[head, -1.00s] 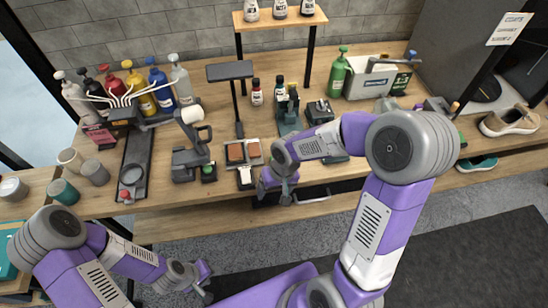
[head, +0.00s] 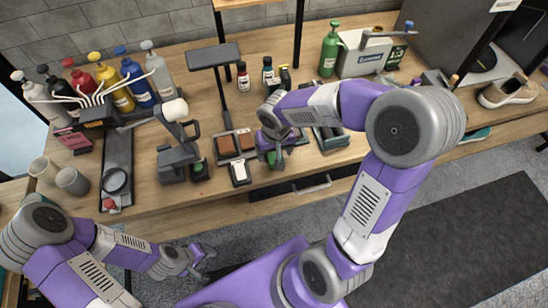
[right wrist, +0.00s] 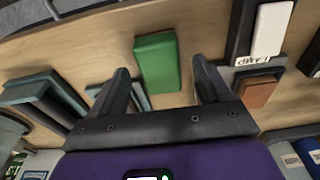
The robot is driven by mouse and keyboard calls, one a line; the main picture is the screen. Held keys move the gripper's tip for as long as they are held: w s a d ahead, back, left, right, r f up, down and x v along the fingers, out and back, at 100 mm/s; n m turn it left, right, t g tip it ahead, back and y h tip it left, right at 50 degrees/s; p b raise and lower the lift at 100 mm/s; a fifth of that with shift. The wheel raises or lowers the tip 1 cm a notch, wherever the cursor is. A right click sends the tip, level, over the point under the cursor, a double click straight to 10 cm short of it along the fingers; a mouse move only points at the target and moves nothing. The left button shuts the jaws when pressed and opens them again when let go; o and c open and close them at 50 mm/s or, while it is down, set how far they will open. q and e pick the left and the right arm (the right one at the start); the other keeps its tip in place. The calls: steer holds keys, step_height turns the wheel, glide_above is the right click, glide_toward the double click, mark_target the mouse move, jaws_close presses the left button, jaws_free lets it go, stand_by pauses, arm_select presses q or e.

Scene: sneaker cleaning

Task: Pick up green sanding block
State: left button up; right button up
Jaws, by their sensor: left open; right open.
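The green sanding block (right wrist: 157,62) lies on the wooden table in the right wrist view, between and just beyond my open right fingertips (right wrist: 160,78). The fingers do not appear to touch it. In the head view my right gripper (head: 274,150) is over the table's front part, right of the brown-block tray, and mostly hides the block. My left gripper (head: 203,258) is open and empty, low in front of the table.
A tray with brown blocks (head: 227,145) and a white-topped item (head: 240,174) stand close left of the right gripper. A dark grey-green rack (head: 331,138) is to its right. A grey machine (head: 177,157) and several pump bottles stand further left.

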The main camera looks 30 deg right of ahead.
mark_target(274, 155)
steer(key=shift+f, duration=0.1)
steer(key=shift+c, duration=0.3)
steer(key=c, duration=1.1)
step_height(274, 155, up, 10)
steer(key=p, duration=0.3)
steer(key=shift+p, duration=0.3)
